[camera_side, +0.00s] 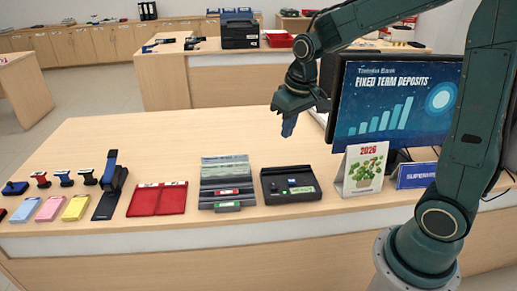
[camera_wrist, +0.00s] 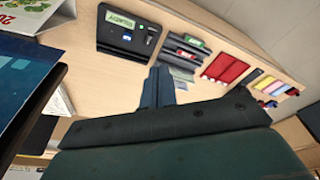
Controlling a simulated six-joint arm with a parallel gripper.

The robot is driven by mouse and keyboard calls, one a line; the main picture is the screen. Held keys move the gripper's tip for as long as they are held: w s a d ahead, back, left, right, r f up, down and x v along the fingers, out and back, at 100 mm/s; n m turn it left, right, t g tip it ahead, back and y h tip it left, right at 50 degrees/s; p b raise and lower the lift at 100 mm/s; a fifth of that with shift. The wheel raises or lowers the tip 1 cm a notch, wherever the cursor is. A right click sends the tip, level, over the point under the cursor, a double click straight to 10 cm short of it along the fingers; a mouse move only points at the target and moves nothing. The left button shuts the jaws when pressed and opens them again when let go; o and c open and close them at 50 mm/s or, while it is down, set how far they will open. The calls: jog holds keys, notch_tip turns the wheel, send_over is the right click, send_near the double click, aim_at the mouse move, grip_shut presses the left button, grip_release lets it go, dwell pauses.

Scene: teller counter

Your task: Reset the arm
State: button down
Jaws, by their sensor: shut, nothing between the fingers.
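My gripper (camera_side: 289,127) hangs in the air above the back part of the wooden counter (camera_side: 180,140), left of the monitor. Its fingers point down and are closed together with nothing between them. In the wrist view the shut fingers (camera_wrist: 158,88) show over the counter top. My dark green arm reaches in from the right of the side view, passing in front of the monitor.
Red folders (camera_side: 158,199), stamps and coloured pads lie to the left. The monitor (camera_side: 396,103), calendar (camera_side: 361,168) and blue sign (camera_side: 413,175) stand to the right. The counter's back left is clear.

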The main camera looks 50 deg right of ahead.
jog(key=s+a+r+n+t, duration=0.1)
jog(key=s+a+r, duration=0.1)
jog(key=s, duration=0.7)
jog(key=s+a+r+t, duration=0.2)
jog(key=s+r, duration=0.3)
jog(key=s, duration=0.4)
jog(key=shift+s+a+r+n, duration=0.25)
jog(key=shift+a+n, duration=0.15)
jog(key=shift+a, duration=0.25)
